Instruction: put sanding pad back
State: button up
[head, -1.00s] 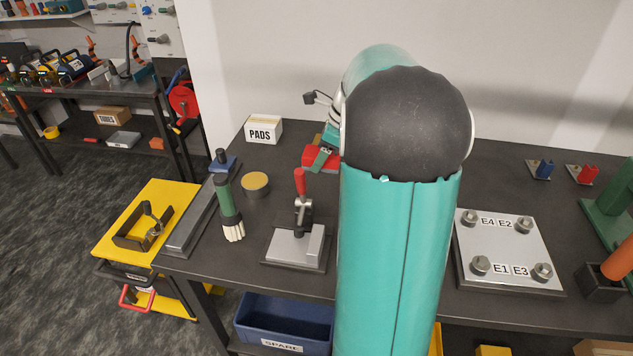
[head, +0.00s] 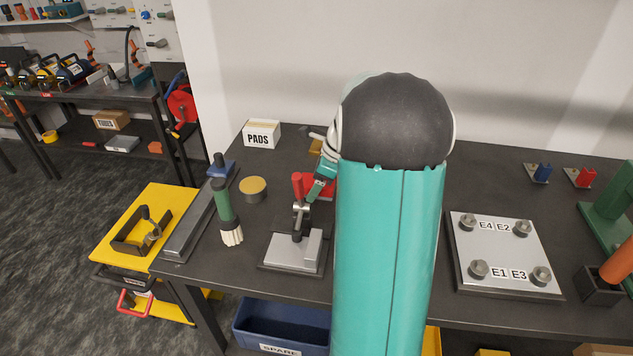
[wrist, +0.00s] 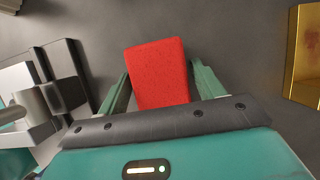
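A red block, which looks like the sanding pad (wrist: 158,72), is between the two green fingers of my gripper (wrist: 162,82) in the wrist view. The fingers flank it closely on both sides, and it sticks out past their tips. In the head view my gripper (head: 319,184) is just right of the toggle clamp's red handle, partly hidden by my arm, with the red pad (head: 328,188) showing beside it. The white box marked PADS (head: 262,139) stands at the back left of the bench, behind and left of my gripper.
The toggle clamp (head: 296,248) stands close to my gripper. A green-handled brush (head: 222,204) and a round tan-topped tin (head: 253,189) are to its left. An open yellow box (wrist: 302,60) lies right in the wrist view. A bolted plate (head: 505,250) is at right.

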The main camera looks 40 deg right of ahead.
jog(key=shift+o, duration=0.5)
jog(key=shift+r, duration=0.3)
jog(key=v, duration=1.1)
jog(key=shift+s+r, duration=0.2)
jog(key=shift+r, duration=0.15)
